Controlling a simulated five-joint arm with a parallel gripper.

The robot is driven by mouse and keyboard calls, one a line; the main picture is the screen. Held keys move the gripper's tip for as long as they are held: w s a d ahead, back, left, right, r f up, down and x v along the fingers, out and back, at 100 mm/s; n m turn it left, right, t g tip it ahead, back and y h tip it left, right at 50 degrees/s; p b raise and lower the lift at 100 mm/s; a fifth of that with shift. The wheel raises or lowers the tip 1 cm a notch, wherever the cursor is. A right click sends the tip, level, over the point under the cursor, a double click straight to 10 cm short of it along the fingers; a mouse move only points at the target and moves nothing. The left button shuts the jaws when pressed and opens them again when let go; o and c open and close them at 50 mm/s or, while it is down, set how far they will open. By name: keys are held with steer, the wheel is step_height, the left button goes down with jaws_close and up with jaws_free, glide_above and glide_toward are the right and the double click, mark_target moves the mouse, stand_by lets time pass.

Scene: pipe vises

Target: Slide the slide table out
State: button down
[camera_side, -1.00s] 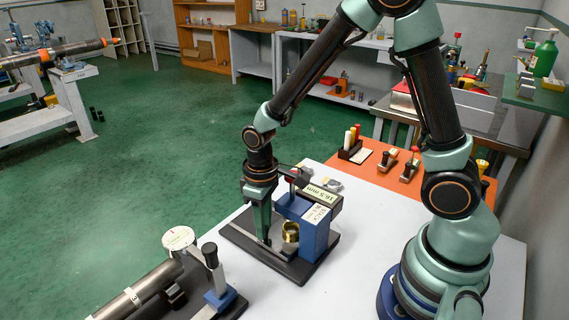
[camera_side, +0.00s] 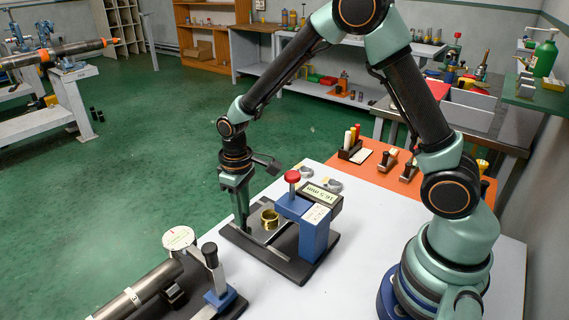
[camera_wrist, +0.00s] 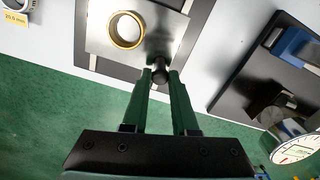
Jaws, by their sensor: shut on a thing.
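The slide table is a flat metal plate (camera_wrist: 165,25) on the dark base of a blue stand (camera_side: 314,232). A brass ring (camera_side: 269,219) stands on the plate, clear of the stand's overhanging head; the ring (camera_wrist: 127,30) also shows in the wrist view. A dark knob (camera_wrist: 160,72) sticks out from the plate's outer edge. My gripper (camera_wrist: 161,77) is shut on this knob, one finger on each side. In the side view my gripper (camera_side: 243,226) points down at the outer left end of the base, and its fingers hide the knob.
A red button (camera_side: 292,177) tops the stand. A second fixture with a round dial (camera_side: 179,238) and a steel pipe (camera_side: 145,288) sits at the front left. Grey rings (camera_side: 333,185) lie behind the stand. The green floor (camera_side: 150,180) is open beyond the table edge.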

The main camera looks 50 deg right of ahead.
steer(key=shift+w, duration=1.9)
steer(key=c, duration=0.7)
jaws_free()
steer(key=shift+s, duration=0.1)
steer(key=shift+r, duration=0.1)
step_height(320, 180, up, 12)
